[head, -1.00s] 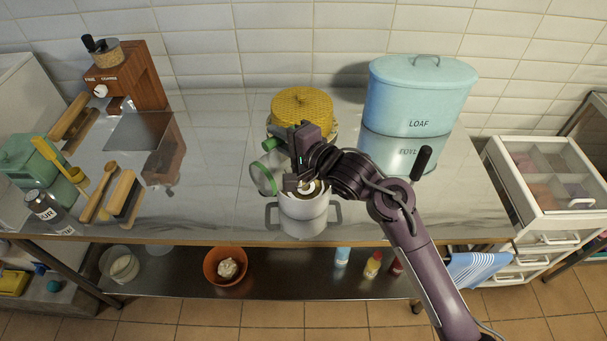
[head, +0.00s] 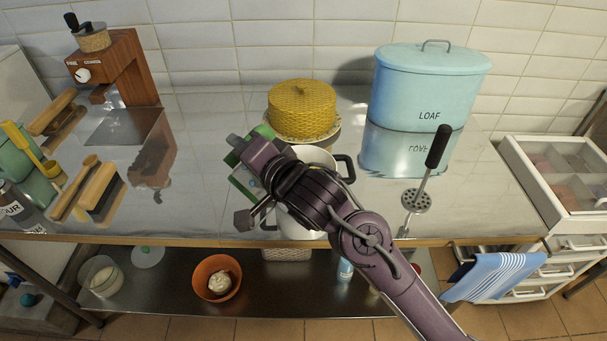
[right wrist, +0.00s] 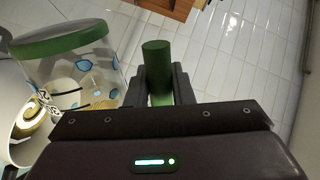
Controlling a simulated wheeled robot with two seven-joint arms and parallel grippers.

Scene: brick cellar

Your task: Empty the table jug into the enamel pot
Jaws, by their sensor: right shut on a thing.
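The table jug (right wrist: 72,78) is clear with blue spots and a thick green band around one end. My right gripper (right wrist: 160,82) is shut on its green handle (right wrist: 158,58). In the head view my gripper (head: 243,180) hides most of the jug; only green bits show, so its tilt and contents are unclear. The white enamel pot (head: 318,155) with dark handles stands near the table's front edge, partly behind my right wrist. In the right wrist view the pot (right wrist: 12,90) is close beside the jug at the left. My left gripper is out of view.
A yellow woven cover (head: 302,105) stands behind the pot. A blue loaf bin (head: 425,90) and a masher (head: 417,200) are to the right. A wooden grinder (head: 125,70), brushes and a green container (head: 15,155) are at the left. The table between is clear.

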